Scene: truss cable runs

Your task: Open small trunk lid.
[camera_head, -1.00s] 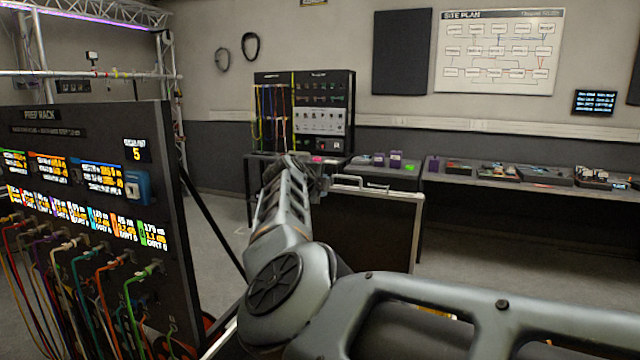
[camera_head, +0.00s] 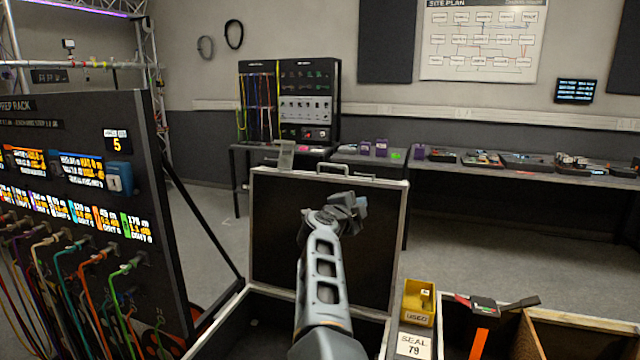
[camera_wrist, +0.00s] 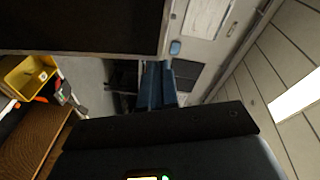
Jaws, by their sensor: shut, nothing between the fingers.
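The trunk lid (camera_head: 275,225) stands upright at the back of the open trunk, its dark inner face toward me and its pale rim showing. A handle (camera_head: 347,168) and a latch plate (camera_head: 286,155) show along its top edge. The trunk body (camera_head: 240,335) is below it, partly hidden by my arm. My gripper (camera_head: 352,203) is in front of the lid's inner face; I cannot tell the exact gap. In the wrist view, the blue fingers (camera_wrist: 155,85) are together and empty, and a dark panel, apparently the lid (camera_wrist: 80,25), fills the upper left.
A prep rack (camera_head: 70,200) with hanging coloured cables stands close on the left. A yellow bin (camera_head: 418,303) and an open compartment (camera_head: 565,340) with tools lie right of the trunk. Long tables (camera_head: 560,170) line the back wall. Open floor lies between.

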